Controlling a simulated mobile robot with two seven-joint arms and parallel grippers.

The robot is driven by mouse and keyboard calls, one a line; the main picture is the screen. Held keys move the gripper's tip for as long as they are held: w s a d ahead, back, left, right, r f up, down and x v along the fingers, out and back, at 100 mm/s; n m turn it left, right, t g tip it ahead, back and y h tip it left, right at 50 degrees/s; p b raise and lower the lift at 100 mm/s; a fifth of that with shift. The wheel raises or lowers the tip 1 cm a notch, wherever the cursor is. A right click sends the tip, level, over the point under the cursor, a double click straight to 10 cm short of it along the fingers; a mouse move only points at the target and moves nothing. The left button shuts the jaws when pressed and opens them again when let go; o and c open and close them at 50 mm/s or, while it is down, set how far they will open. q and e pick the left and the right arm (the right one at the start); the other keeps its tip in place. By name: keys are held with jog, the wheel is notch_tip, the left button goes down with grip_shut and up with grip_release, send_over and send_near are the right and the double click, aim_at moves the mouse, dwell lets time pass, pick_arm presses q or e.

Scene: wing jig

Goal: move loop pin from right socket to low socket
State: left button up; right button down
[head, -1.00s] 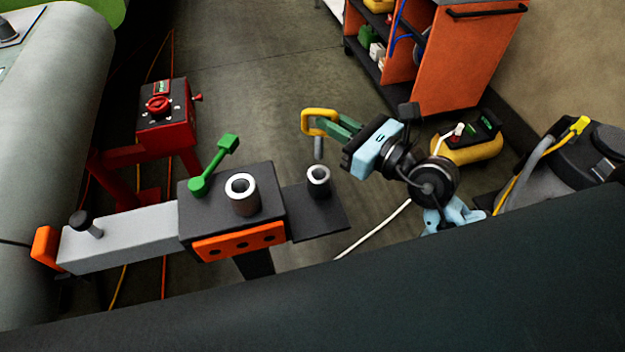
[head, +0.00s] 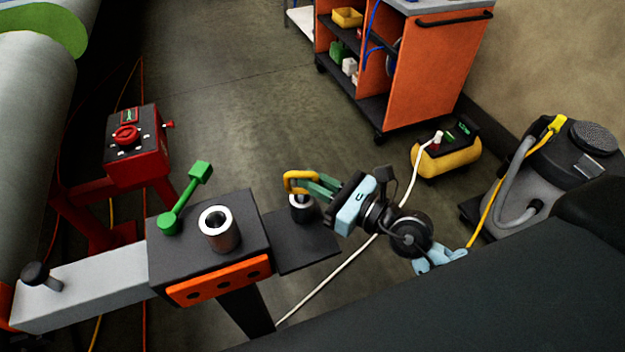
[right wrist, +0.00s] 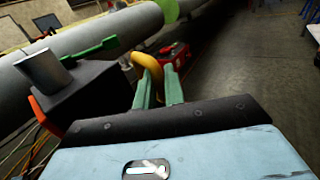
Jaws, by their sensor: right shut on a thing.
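The loop pin (head: 300,177) has a yellow loop and shows at the low socket (head: 301,209), a metal-rimmed ring on the lower dark plate. Its grey shaft is not visible now; the loop sits right over the socket mouth, and I cannot tell how deep the shaft is. My right gripper (head: 312,184) is shut on the yellow loop with its green fingers. In the right wrist view the loop (right wrist: 150,68) shows at the tips of the fingers. The other socket (head: 218,228), taller, stands open and empty-looking on the dark block. My left gripper is out of view.
A green lever (head: 186,200) rises from the dark block (head: 248,212), left of the sockets. A grey bar (head: 85,288) with a black knob extends left. A red control box (head: 135,145) stands behind. An orange cart (head: 430,65) and a yellow case (head: 446,158) are farther back.

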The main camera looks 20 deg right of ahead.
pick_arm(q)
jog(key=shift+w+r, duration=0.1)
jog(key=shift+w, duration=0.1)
pick_arm(e)
jog(key=shift+f, duration=0.3)
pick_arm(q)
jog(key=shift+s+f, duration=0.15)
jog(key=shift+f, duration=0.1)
pick_arm(e)
jog(key=c, duration=1.5)
grip_release()
